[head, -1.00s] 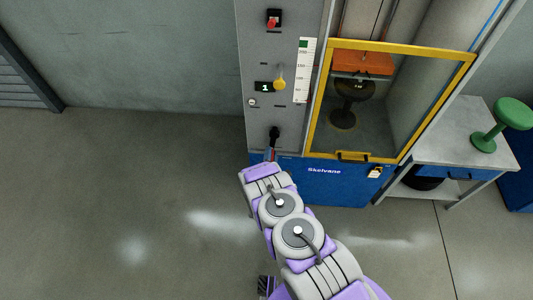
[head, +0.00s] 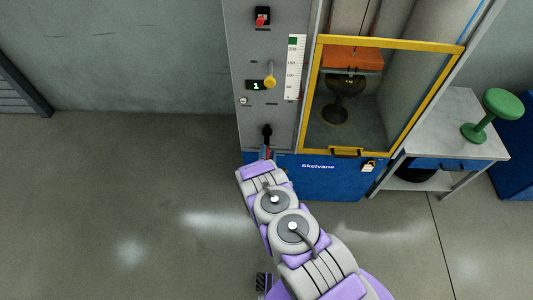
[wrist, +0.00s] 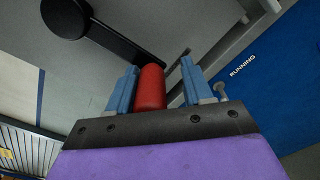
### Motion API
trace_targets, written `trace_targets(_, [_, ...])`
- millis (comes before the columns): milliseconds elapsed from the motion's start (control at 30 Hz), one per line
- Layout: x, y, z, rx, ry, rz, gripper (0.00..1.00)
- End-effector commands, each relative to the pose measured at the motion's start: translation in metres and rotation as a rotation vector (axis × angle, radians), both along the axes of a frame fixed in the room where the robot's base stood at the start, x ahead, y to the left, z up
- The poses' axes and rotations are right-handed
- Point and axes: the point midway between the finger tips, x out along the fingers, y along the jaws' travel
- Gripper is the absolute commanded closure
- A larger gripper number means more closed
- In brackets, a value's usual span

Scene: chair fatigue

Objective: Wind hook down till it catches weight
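The crank's red handle (wrist: 150,88) sits between the two blue fingers of my gripper (wrist: 160,84); a narrow gap shows on its right side, and it lies close to the left finger. The black crank arm (wrist: 112,36) runs up left from it to a round hub. In the head view the crank (head: 267,131) is low on the grey panel, with my gripper's end just below, mostly hidden by my arm. An orange block (head: 353,58), seemingly the weight, is high in the yellow-framed cabinet. A thin cable shows above it; the hook is not clearly visible.
A dark stool (head: 342,88) stands in the cabinet, behind the yellow-framed door (head: 390,43). A green stool (head: 480,125) stands on the side table.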

Motion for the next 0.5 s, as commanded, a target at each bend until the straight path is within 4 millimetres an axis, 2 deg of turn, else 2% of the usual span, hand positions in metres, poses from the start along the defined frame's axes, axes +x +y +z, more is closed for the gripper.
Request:
trace_targets(300, [-0.001, 0.003, 0.003, 0.002, -0.007, 0.003, 0.46])
trace_targets(500, [-0.024, 0.005, 0.004, 0.001, -0.007, 0.006, 0.46])
